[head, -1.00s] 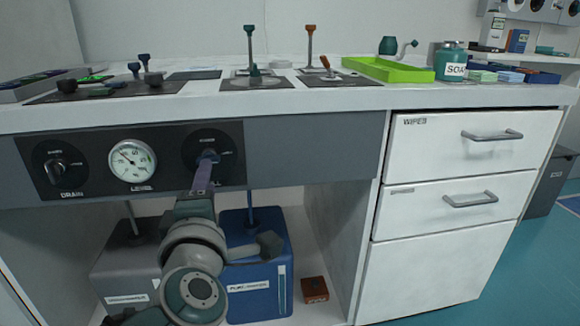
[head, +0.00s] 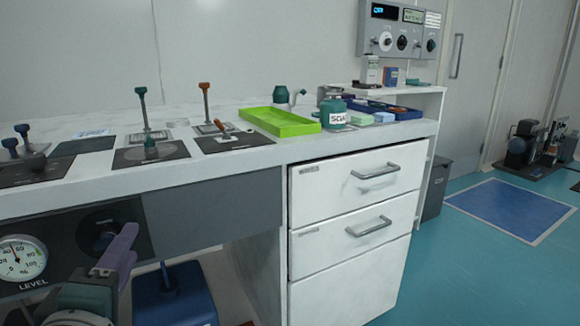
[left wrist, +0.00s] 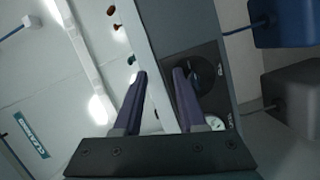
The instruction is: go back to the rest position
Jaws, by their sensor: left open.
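My left gripper (head: 116,250) is at the lower left of the head view, in front of the dark control panel under the counter. In the left wrist view its two purple fingers (left wrist: 158,100) stand apart with nothing between them. A dark round knob (head: 104,240) on the panel is just behind the gripper in the head view, and the wrist view shows it beyond the right finger (left wrist: 199,72). The gripper appears clear of the knob. My right gripper is in no view.
White drawers (head: 352,225) stand at the right. A blue container (head: 175,298) is below the counter. Open teal floor (head: 470,270) lies to the right.

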